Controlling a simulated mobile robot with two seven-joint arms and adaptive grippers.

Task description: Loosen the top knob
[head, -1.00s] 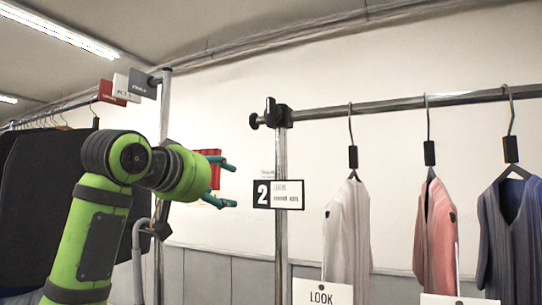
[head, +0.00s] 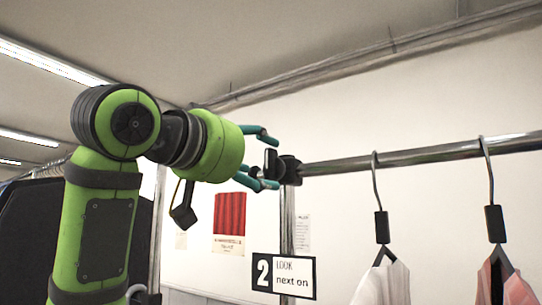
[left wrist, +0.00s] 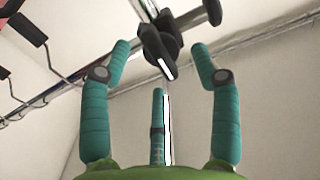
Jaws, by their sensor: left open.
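The top knob (head: 270,161) is black and sits on the left side of a black clamp (head: 291,171), where the rack's post meets its rail. My left gripper (head: 266,163) has teal fingers and is open, reaching in from the left with its tips above and below the knob in the head view. In the left wrist view the knob (left wrist: 159,46) shows between and just past the upper fingertips, above the third finger. I cannot tell whether any finger touches it. My right gripper is not in view.
A chrome rail (head: 420,157) runs right from the clamp, with hangers (head: 380,225) and pale and pink garments. The post (head: 287,225) drops below it, with a "2 LOOK" sign (head: 283,276). A red poster (head: 229,214) is on the wall behind. Dark clothes hang at left.

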